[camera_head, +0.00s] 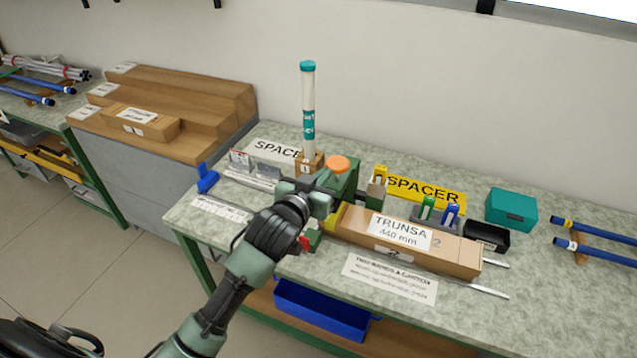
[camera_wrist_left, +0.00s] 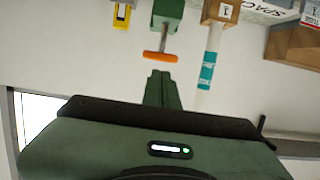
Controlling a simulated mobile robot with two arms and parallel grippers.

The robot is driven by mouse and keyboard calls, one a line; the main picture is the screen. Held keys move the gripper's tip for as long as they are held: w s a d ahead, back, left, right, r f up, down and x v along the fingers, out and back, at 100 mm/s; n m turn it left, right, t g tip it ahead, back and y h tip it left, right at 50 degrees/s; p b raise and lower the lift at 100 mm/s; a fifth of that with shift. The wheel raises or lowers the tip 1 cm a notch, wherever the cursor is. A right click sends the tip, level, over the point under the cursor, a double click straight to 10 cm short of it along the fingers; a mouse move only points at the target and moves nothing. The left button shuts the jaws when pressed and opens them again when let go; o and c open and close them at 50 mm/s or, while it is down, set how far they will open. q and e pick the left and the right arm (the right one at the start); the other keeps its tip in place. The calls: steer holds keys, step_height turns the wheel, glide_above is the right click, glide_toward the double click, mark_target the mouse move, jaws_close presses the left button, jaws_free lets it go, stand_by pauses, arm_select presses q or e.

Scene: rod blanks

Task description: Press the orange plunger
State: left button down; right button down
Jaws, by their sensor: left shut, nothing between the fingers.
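The orange plunger (camera_head: 338,162) is a round flat cap on top of a green device (camera_head: 350,187) on the speckled bench. In the left wrist view the plunger (camera_wrist_left: 160,57) appears edge-on as an orange disc below the green device's body (camera_wrist_left: 168,10). My left gripper (camera_head: 326,182) is just in front of and beside the plunger in the head view. In the left wrist view its shut fingertips (camera_wrist_left: 160,74) point at the plunger, with a small apparent gap. Nothing is between the fingers. My right gripper is not in view.
A tall white tube with teal bands (camera_head: 308,110) stands behind the plunger. A labelled carton (camera_head: 400,240) lies to the right, with a yellow SPACER sign (camera_head: 425,190) behind it. A teal box (camera_head: 511,210) and blue rods (camera_head: 590,228) are farther right.

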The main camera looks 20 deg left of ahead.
arm_select(q)
steer(key=v, duration=0.3)
steer(key=shift+r, duration=0.1)
stand_by(0.8)
